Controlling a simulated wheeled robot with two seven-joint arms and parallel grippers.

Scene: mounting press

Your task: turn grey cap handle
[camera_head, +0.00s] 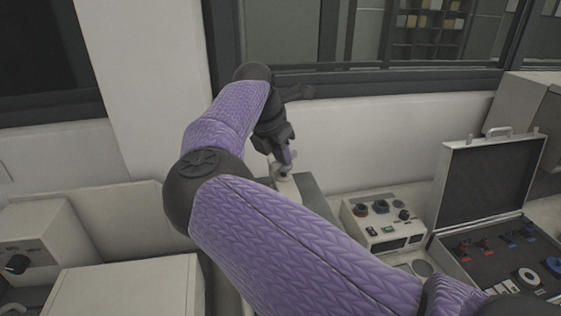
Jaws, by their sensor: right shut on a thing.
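The grey cap handle (282,172) shows as a small light-grey piece on top of the mounting press (306,188), left of the white control box. My right gripper (284,158) reaches down onto it from above and is shut on it. My right arm, in purple sleeving, crosses the middle of the view and hides much of the press and the bench around it. The far side of the handle is hidden by the gripper. My left gripper is not in view.
A white control box (384,226) with knobs stands right of the press. An open case (494,190) with coloured parts lies farther right. White cabinets (130,288) fill the lower left. A wall and window frame (390,82) stand close behind.

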